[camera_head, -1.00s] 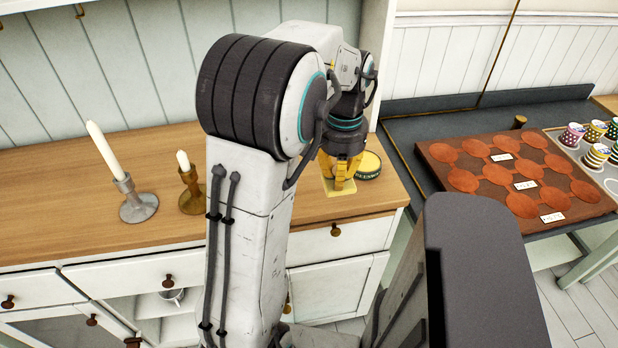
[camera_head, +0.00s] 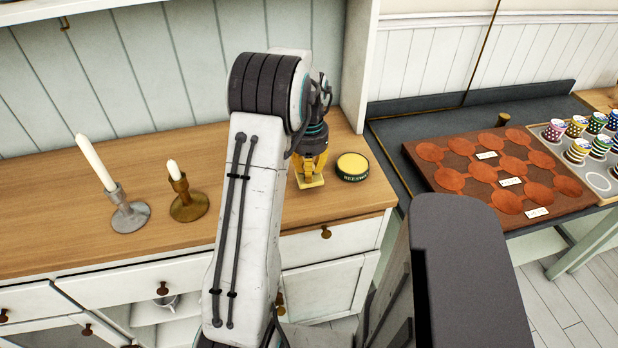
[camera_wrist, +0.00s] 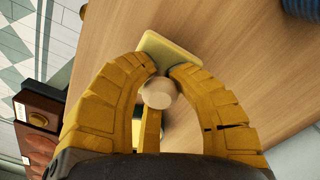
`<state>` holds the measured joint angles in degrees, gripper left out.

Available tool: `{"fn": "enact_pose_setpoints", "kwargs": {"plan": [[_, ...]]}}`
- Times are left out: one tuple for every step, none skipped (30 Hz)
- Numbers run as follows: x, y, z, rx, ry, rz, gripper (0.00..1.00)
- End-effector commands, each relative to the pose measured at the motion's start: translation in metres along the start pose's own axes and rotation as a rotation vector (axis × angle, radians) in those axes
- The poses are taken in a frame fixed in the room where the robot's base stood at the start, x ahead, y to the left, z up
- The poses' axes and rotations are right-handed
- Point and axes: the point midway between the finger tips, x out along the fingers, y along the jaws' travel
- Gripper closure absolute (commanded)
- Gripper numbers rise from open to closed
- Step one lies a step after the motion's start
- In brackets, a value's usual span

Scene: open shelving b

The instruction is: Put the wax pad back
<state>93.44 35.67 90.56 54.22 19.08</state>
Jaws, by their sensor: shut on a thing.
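The wax pad is a flat yellow square (camera_head: 308,183) at my fingertips in the head view, over the wooden counter. In the wrist view the pad (camera_wrist: 168,48) sticks out past the fingertips, and a pale round knob (camera_wrist: 158,92) shows between the fingers. My gripper (camera_head: 308,168) is shut on the pad; its yellow fingers also show in the wrist view (camera_wrist: 165,74). A round dark tin with a yellow top (camera_head: 352,166) stands on the counter to the right of my gripper. I cannot tell whether the pad touches the counter.
A silver candlestick (camera_head: 129,214) with a tall candle and a brass one (camera_head: 188,205) with a short candle stand left of my arm. The wooden counter (camera_head: 60,228) has free room around them. Right stands a board with red discs (camera_head: 470,155) and several patterned cups (camera_head: 576,149).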

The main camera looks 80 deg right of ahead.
Motion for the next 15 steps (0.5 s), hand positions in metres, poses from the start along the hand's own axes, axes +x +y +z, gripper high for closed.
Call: {"fn": "enact_pose_setpoints", "kwargs": {"plan": [[0.008,0.000,0.001,0.000,-0.005,0.002,1.00],[0.011,0.001,0.001,0.000,-0.005,0.002,1.00],[0.015,0.000,0.001,0.000,-0.003,0.001,1.00],[0.018,0.000,0.001,0.000,-0.003,0.001,1.00],[0.021,0.000,0.001,0.000,-0.004,0.001,1.00],[0.024,0.000,0.001,0.000,-0.003,0.001,1.00],[0.026,0.000,0.001,0.000,-0.002,0.001,1.00],[0.027,0.000,0.001,0.000,-0.002,0.001,1.00],[0.028,0.000,0.001,0.000,-0.002,0.001,1.00],[0.028,0.000,0.001,0.000,-0.002,0.001,1.00],[0.028,0.000,0.000,0.000,-0.001,0.000,1.00],[0.028,0.000,0.000,0.000,-0.001,0.000,1.00],[0.028,0.000,0.000,0.000,-0.001,0.000,1.00],[0.028,0.000,0.000,0.000,-0.001,0.000,1.00],[0.028,0.000,0.000,0.000,-0.001,0.000,1.00]]}}
